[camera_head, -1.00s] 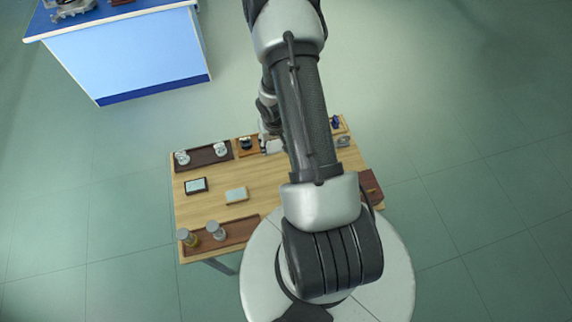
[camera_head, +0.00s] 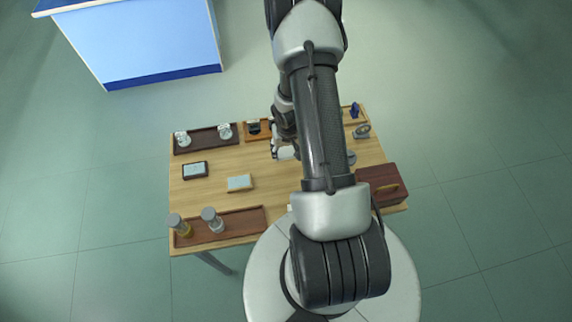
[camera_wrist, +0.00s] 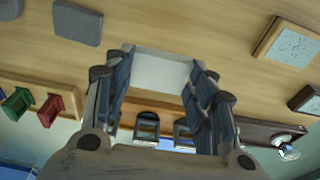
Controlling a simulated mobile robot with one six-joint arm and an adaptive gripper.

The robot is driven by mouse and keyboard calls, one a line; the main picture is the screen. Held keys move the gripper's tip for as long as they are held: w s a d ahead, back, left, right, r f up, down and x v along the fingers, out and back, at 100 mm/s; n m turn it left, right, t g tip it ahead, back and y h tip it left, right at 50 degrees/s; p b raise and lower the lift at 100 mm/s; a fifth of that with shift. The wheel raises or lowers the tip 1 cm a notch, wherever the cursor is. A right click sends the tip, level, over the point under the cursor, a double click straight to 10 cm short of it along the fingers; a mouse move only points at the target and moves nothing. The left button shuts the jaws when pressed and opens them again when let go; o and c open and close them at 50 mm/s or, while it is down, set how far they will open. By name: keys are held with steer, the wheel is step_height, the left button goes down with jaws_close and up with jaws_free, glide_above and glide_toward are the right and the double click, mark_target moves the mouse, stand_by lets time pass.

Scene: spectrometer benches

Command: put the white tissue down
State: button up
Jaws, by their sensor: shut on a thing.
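My gripper (camera_wrist: 160,82) is shut on the white tissue (camera_wrist: 160,70), which shows as a pale flat block between the fingertips in the wrist view. In the head view my gripper (camera_head: 284,153) is over the back middle of the wooden table (camera_head: 226,164), partly hidden by my arm. The tissue shows there only as a small white patch. I cannot tell whether it touches the tabletop.
A light-topped pad (camera_head: 240,183) and a dark-framed pad (camera_head: 195,170) lie left of my gripper. A tray with glass jars (camera_head: 203,139) stands at the back left, a tray with bottles (camera_head: 240,222) at the front. A brown box (camera_head: 382,185) stands at the right.

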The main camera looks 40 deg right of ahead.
mark_target(286, 163)
steer(key=shift+f+b, duration=2.35)
steer(key=shift+f, duration=0.45)
steer(key=shift+r, duration=0.15)
steer(key=o, duration=0.9)
steer(key=shift+f, duration=0.2)
steer(key=shift+o, duration=0.2)
steer(key=shift+r, duration=0.1)
